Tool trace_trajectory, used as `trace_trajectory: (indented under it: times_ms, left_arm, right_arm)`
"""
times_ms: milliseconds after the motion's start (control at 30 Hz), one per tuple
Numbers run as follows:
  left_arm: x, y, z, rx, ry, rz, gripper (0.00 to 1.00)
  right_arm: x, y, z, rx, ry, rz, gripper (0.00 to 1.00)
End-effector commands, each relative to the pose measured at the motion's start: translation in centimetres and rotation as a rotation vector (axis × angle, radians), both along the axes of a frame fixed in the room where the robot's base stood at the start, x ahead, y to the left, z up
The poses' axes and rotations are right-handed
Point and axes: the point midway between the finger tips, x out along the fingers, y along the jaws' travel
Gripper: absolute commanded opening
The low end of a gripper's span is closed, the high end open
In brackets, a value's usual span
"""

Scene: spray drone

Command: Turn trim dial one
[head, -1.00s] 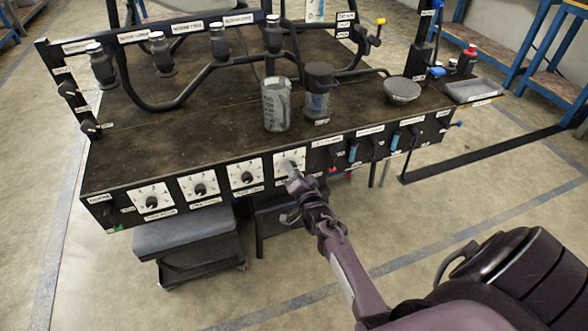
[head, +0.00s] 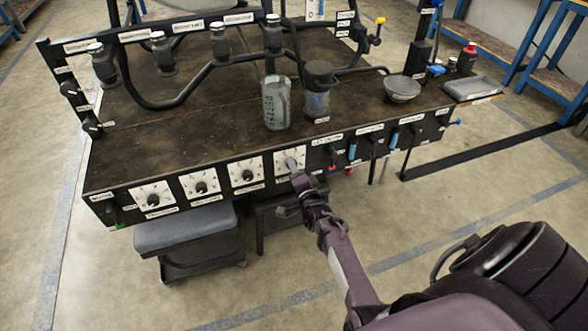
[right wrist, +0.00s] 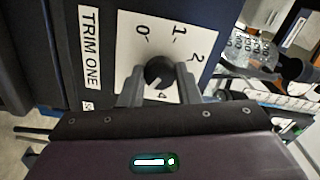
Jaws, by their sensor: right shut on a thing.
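The trim dial one (right wrist: 158,72) is a black knob on a white plate with the numbers 0, 1, 2 and 4 in sight. The label "TRIM ONE" (right wrist: 89,48) is beside it in the right wrist view. My right gripper (right wrist: 160,85) has one finger on each side of the knob and is shut on it. The fingers hide part of the scale, and I cannot read the knob's setting. In the head view my right gripper (head: 294,168) is at the rightmost white dial plate (head: 290,157) on the bench's front panel. My left gripper is not in view.
Three similar dials (head: 247,175) sit to the left on the same panel. Several blue-handled levers (head: 352,152) are to the right. A clear jug (head: 276,103), a lidded pitcher (head: 318,88) and a grey bowl (head: 402,88) stand on the bench. A grey-topped step (head: 184,228) is below.

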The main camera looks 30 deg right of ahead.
Motion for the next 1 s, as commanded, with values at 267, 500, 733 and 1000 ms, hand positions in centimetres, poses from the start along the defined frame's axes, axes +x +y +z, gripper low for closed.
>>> trace_trajectory:
  times_ms: [267, 500, 733, 1000]
  left_arm:
    - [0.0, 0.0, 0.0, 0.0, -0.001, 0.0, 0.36]
    - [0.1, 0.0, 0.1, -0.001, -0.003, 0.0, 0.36]
    - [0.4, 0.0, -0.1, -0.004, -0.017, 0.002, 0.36]
    - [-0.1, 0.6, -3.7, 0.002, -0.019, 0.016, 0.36]
  right_arm:
    - [0.0, 0.1, -0.1, 0.001, 0.003, 0.002, 0.44]
    - [0.0, 0.0, 0.0, -0.001, 0.001, 0.001, 0.52]
    - [-1.2, 0.4, 0.0, 0.0, 0.002, 0.0, 0.52]
    - [-5.7, 1.4, 0.0, 0.0, 0.004, 0.001, 0.52]
